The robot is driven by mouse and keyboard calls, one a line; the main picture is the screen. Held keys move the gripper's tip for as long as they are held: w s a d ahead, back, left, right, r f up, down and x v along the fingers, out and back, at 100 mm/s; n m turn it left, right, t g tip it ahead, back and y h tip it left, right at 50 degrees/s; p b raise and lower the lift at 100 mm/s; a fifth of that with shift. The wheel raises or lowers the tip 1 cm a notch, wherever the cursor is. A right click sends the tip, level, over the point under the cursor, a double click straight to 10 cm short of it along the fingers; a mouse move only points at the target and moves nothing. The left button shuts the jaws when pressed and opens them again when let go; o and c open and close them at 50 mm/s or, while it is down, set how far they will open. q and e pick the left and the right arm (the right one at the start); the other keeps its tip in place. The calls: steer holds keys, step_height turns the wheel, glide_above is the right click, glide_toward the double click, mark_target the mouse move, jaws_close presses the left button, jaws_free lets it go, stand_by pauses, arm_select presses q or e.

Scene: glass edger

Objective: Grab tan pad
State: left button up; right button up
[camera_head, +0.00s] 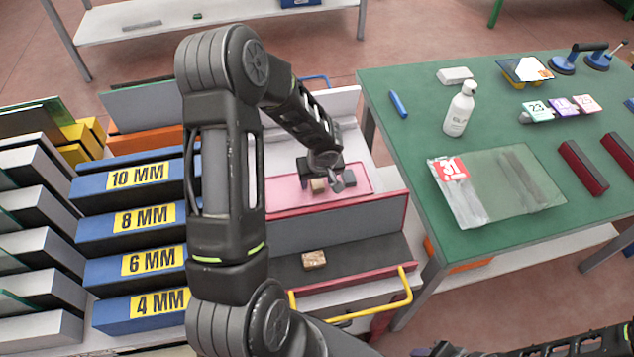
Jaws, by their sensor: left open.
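A small tan pad (319,186) lies in the pink-lined tray (286,195) in the middle of the view. My left gripper (330,184) reaches down over that tray from above. Its jaws are open and right at the pad, which shows beside one dark finger; I cannot tell whether they touch it. A speckled brown block (314,260) lies apart on the dark shelf nearer to me. My right arm shows only at the bottom right edge, and its jaws cannot be made out.
A yellow handle (362,309) sticks out in front of the dark shelf. Blue boxes with thickness labels (144,219) stand at the left. The green table (395,155) at the right holds a white bottle (460,110), a clear bag (470,205) and dark red bars (583,167).

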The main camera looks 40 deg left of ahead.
arm_select(q)
steer(key=shift+c, duration=0.2)
stand_by(0.3)
jaws_close()
stand_by(0.4)
